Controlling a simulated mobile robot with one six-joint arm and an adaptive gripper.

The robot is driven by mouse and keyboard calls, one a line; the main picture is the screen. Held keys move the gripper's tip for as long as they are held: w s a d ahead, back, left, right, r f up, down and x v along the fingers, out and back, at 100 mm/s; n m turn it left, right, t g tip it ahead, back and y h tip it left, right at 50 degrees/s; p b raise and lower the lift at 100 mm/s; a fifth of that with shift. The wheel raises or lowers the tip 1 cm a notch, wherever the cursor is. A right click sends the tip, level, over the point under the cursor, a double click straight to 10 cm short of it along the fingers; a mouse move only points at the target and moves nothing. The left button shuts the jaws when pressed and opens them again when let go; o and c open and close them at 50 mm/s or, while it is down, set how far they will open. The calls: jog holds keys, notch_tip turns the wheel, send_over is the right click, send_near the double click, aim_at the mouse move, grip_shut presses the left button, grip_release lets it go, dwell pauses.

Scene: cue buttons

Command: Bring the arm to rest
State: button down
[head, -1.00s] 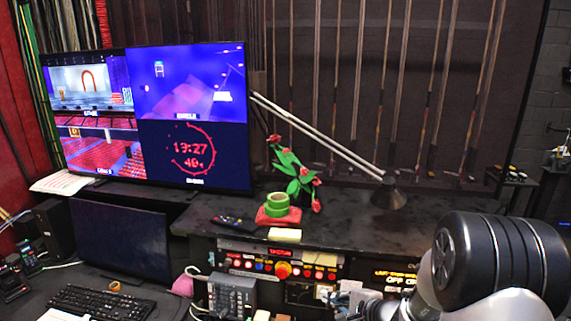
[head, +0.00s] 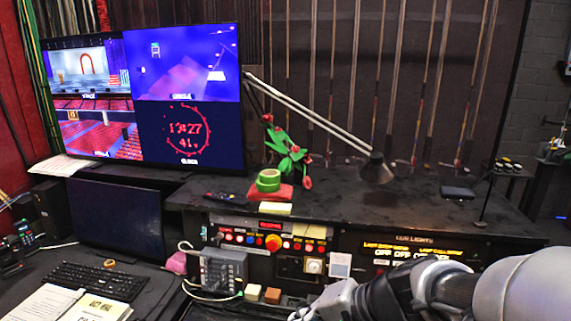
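My arm reaches in from the lower right of the head view, low in front of the desk. Its grey and black links run leftward to a lighter grey part near the bottom edge. I cannot make out any fingers of my gripper; that end runs out of the picture. The cue panel (head: 268,242) stands below the desk top, with a row of red, white and blue buttons and one larger orange-red button (head: 273,242). To its right a cue lights panel (head: 410,250) shows lit yellow lettering, its lower part hidden by my arm.
A desk lamp (head: 376,168) stands on the black desk top (head: 420,207). A large monitor (head: 150,95), keyboard (head: 97,281) and open book (head: 70,305) are further left.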

jog(key=s+d+f+n+h+b, duration=0.2)
jog(key=s+d+n+h+b, duration=0.1)
jog(key=s+d, duration=0.3)
jog(key=s+d+f+n+h+b, duration=0.2)
jog(key=s+d+f+h+b, duration=0.1)
jog(key=s, duration=0.8)
jog(key=d+h+b, duration=0.1)
jog(key=d+h, duration=0.1)
jog(key=d, duration=0.1)
jog(key=shift+s+f+n, duration=0.25)
jog(key=shift+n, duration=0.15)
